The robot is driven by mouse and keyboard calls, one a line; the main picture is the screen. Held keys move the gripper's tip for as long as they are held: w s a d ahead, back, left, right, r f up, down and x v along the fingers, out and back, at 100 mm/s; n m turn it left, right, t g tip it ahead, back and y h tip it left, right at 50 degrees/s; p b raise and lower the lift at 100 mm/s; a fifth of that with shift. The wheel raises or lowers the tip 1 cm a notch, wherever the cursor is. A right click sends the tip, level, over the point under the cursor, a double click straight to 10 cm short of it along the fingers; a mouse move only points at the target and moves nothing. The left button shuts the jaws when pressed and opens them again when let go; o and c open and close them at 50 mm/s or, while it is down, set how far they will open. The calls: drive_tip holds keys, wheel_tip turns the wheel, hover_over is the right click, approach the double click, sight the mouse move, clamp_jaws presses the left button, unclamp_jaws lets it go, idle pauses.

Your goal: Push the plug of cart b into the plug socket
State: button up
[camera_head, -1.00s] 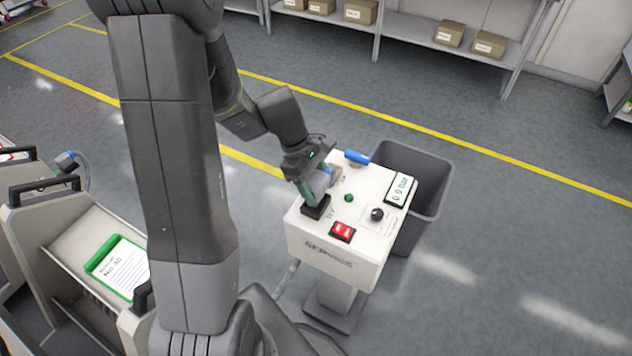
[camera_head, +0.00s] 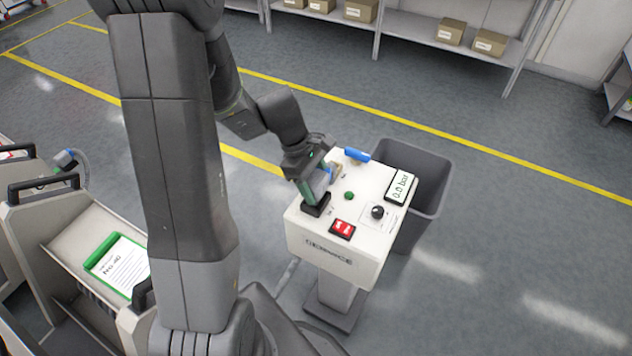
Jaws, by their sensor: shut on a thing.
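My gripper (camera_head: 314,184) is at the left side of the white service box's top, shut on a grey plug (camera_head: 322,182). The plug is largely hidden by the fingers. It stands right at the black plug socket (camera_head: 316,206) on the box; the lower end of the plug meets the socket area, but I cannot tell how deep it sits. The service box (camera_head: 330,246) stands on a pedestal. No cart letter is readable, so cart b cannot be told by its marking.
The box top also carries a red switch (camera_head: 343,229), a green button (camera_head: 349,196), a black knob (camera_head: 377,212), a gauge reading 0.0 bar (camera_head: 401,187) and a blue handle (camera_head: 357,155). A grey bin (camera_head: 434,190) stands behind. A trolley (camera_head: 60,238) stands at left.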

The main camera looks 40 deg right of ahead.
drive_tip(key=shift+f+b, duration=0.65)
drive_tip(key=shift+f, duration=0.3)
drive_tip(key=o, duration=1.4)
drive_tip(key=v, duration=1.4)
drive_tip(key=shift+p, duration=0.3)
drive_tip(key=shift+s, duration=0.1)
drive_tip(key=x, duration=1.4)
drive_tip(key=shift+b, duration=0.35)
drive_tip(key=shift+r, duration=0.2)
drive_tip(key=shift+w, duration=0.2)
